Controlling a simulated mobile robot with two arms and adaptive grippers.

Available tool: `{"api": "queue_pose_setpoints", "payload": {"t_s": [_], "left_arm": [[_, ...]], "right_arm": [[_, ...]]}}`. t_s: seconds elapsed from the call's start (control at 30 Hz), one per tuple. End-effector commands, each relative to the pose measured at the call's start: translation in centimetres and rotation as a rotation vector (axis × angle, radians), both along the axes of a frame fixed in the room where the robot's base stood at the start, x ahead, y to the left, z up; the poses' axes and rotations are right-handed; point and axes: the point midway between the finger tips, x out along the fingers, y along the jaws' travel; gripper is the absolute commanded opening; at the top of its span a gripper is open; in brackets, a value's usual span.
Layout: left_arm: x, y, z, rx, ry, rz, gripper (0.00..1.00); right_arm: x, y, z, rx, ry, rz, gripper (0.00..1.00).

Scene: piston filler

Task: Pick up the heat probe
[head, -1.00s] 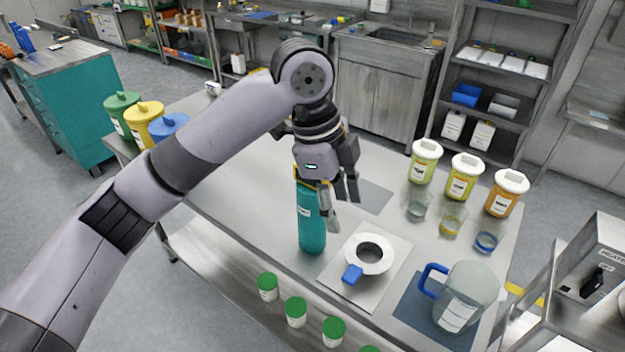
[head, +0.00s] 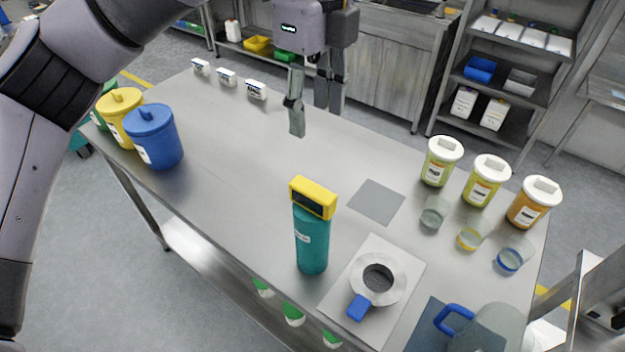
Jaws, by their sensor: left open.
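A teal upright cylinder with a yellow head and dark window (head: 312,238), which I take to be the heat probe, stands on the steel table, left of the white ring-shaped part. My left gripper (head: 314,108) is at the top middle of the head view, above the far side of the table. It is open, its fingers apart with nothing between them. It is clear of the probe, which stands nearer to me. My right gripper is not in view.
A white ring with a blue handle (head: 378,280) lies on a pale plate right of the probe. A clear jug (head: 487,330) is at the front right. Lidded jars (head: 488,180) and small beakers stand at right, coloured canisters (head: 155,138) at left. The table's middle is clear.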

Motion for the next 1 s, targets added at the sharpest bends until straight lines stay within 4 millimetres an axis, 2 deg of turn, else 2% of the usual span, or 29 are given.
{"api": "queue_pose_setpoints", "payload": {"t_s": [0.13, 0.3, 0.4, 0.53, 0.73, 0.87, 1.0], "left_arm": [[-0.1, 0.1, -2.7, 0.003, 0.004, -0.001, 0.48], [-0.1, 0.1, -6.5, 0.003, 0.004, -0.001, 0.48], [-0.1, 0.1, -8.5, 0.004, 0.005, 0.0, 0.48], [0.0, 0.0, -10.5, 0.002, 0.002, 0.0, 0.48], [0.1, 0.0, -11.8, 0.001, 0.002, 0.0, 0.48], [0.6, 0.2, -13.2, 0.003, 0.004, 0.002, 0.48], [1.0, 0.2, -15.4, 0.002, 0.003, 0.0, 0.48]], "right_arm": [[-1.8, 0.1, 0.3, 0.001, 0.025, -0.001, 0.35], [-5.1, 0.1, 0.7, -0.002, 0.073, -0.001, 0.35], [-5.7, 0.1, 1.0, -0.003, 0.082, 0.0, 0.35], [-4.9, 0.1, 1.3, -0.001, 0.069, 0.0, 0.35], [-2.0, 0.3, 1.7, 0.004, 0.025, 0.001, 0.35], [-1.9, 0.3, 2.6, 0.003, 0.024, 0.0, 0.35], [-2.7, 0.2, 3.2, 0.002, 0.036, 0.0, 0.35]]}}
